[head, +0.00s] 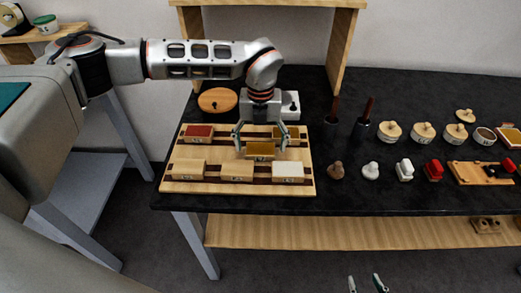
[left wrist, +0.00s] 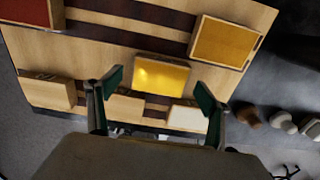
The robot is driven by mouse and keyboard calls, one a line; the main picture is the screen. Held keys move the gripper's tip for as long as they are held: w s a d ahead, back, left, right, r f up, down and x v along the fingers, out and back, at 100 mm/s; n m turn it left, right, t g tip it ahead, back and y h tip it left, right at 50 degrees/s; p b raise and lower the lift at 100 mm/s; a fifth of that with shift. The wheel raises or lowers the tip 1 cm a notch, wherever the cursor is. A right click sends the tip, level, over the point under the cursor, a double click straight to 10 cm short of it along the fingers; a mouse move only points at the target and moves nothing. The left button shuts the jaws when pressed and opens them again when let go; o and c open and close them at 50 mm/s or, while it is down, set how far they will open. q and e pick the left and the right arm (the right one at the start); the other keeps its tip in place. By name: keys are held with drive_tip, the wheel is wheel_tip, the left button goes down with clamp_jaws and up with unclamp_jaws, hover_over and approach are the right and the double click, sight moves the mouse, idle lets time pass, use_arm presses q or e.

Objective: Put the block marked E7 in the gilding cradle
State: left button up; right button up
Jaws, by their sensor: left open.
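A wooden board with dark strips (head: 214,187) lies at the table's left end and bears several blocks. My left gripper (head: 260,140) is over it, pointing down, its fingers apart on either side of a shiny gold-topped block (head: 261,151). In the left wrist view this block (left wrist: 162,75) shows between the open fingers (left wrist: 160,95), with gaps beside it. The markings are too small to read, so I cannot tell which block is E7. I cannot tell for sure which thing is the gilding cradle. My right gripper (head: 366,283) shows only its fingertips, apart, at the bottom edge.
On the board are a red-topped block (head: 198,131), an ochre-topped block (head: 287,131), plain wooden blocks (head: 237,171) and a white-topped block (head: 288,171). Knobbed pieces (head: 371,171) and lidded pots (head: 390,131) stand to the right. A wooden arch (head: 342,45) rises behind.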

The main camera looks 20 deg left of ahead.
use_arm(q)
drive_tip(key=shift+f, duration=0.45)
drive_tip(key=c, duration=1.3)
